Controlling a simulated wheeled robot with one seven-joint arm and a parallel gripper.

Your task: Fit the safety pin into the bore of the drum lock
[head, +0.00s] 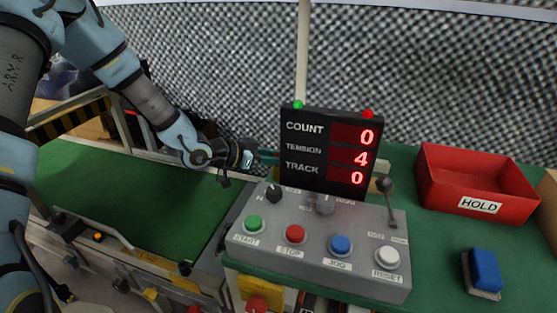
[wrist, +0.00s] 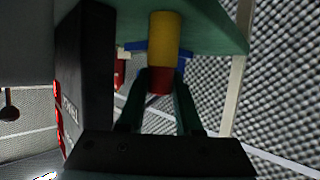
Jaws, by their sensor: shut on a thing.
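My gripper (head: 267,157) reaches in from the left behind the black display, and its fingertips are partly hidden there in the head view. In the wrist view its two dark fingers (wrist: 158,100) are shut on a round yellow piece with a red end, which looks like the safety pin (wrist: 165,38). The red end sits between the fingers and the yellow part extends away from them, overlapping the green surface. The pin is hidden in the head view. I cannot make out the drum lock or its bore in either view; blue parts (wrist: 182,65) show behind the pin.
The display (head: 329,150) stands close beside my gripper, also in the wrist view (wrist: 88,75). A grey control box (head: 318,236) with buttons and a lever is in front. A red HOLD bin (head: 476,183) and blue block (head: 485,268) are right; a green belt (head: 130,210) is left.

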